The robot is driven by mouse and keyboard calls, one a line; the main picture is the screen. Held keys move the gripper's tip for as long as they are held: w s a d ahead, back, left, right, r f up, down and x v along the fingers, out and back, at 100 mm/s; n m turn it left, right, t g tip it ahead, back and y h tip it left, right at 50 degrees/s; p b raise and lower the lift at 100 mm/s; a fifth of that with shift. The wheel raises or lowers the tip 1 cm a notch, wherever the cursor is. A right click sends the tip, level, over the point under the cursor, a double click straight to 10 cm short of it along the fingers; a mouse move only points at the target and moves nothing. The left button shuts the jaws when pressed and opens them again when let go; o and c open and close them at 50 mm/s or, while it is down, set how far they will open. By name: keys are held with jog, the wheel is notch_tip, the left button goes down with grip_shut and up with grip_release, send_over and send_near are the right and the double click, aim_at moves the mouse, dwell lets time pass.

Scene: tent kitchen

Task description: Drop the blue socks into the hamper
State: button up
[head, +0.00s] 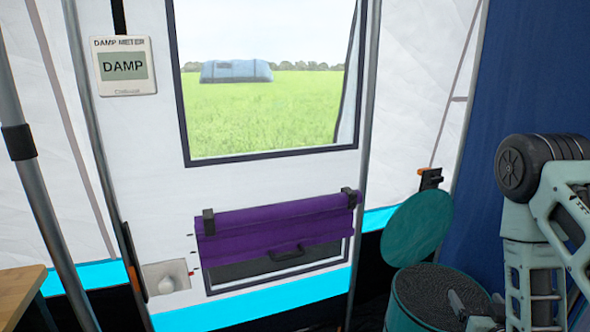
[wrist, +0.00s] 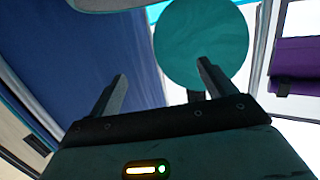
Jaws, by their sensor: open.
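The hamper (head: 402,312) is a round teal bin at the lower right of the head view. Its round teal lid (head: 418,227) is raised and tilted behind the opening. The lid also shows in the wrist view (wrist: 195,35), beyond the fingers. My gripper (head: 468,311) appears over the hamper's dark opening in the head view; its exact height above the rim is unclear. In the wrist view my gripper (wrist: 162,70) has its two fingers wide apart with nothing between them. I see no blue socks in either view, and the lower hamper is out of frame.
A purple rolled flap (head: 275,228) hangs on the tent wall left of the hamper. A wooden surface (head: 20,292) and a grey pole (head: 40,190) stand at the left. A damp meter (head: 124,66) hangs on the wall. A blue curtain (head: 530,70) is at the right.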

jog(key=shift+p+v, duration=1.3)
jog(key=shift+v, duration=0.7)
